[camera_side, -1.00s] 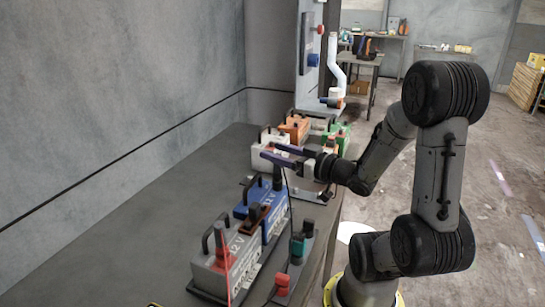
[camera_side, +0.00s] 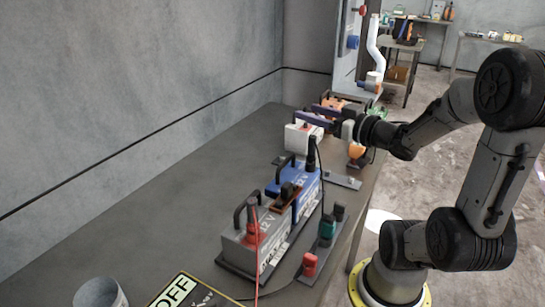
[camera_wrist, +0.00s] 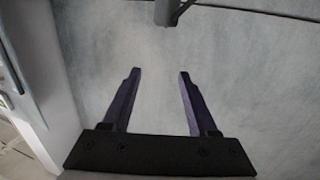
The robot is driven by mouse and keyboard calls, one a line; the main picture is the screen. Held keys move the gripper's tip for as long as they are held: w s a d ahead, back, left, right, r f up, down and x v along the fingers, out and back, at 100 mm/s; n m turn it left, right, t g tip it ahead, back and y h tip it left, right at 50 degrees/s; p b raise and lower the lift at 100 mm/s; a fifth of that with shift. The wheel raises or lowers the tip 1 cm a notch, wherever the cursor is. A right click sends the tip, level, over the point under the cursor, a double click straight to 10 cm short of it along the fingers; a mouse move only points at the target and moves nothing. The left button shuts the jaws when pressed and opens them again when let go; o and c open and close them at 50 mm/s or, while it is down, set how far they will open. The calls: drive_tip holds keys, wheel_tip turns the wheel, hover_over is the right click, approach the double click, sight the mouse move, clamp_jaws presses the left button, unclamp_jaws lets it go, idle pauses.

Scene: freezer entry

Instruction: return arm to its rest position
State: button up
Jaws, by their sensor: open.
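My gripper (camera_side: 322,117) is at the far part of the bench in the side view, above or beside a white battery-like box (camera_side: 303,138); I cannot tell the exact gap. In the wrist view my gripper (camera_wrist: 160,75) shows two purple fingers spread apart with nothing between them. They face a plain grey wall (camera_wrist: 230,70). My arm reaches in from the right of the side view.
A grey 12 V battery (camera_side: 240,247) and a blue one (camera_side: 300,190) stand on the bench (camera_side: 180,220), with red, green and dark connectors (camera_side: 327,229) beside them. An OFF sign (camera_side: 180,292) and a metal cup (camera_side: 100,293) are in front. The bench's left side is clear.

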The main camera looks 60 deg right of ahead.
drive_tip(key=w+a+r+n+y, duration=0.35)
drive_tip(key=a+r, duration=0.25)
drive_tip(key=a, duration=0.6)
drive_tip(key=s+a+f+g+y, duration=0.1)
drive_tip(key=s+a+f+g, duration=0.3)
drive_tip(key=s+f+g, duration=0.7)
drive_tip(key=s+f, duration=0.1)
drive_tip(key=s, duration=0.2)
drive_tip(key=shift+a, duration=0.2)
drive_tip(key=shift+m, duration=0.25)
idle(0.9)
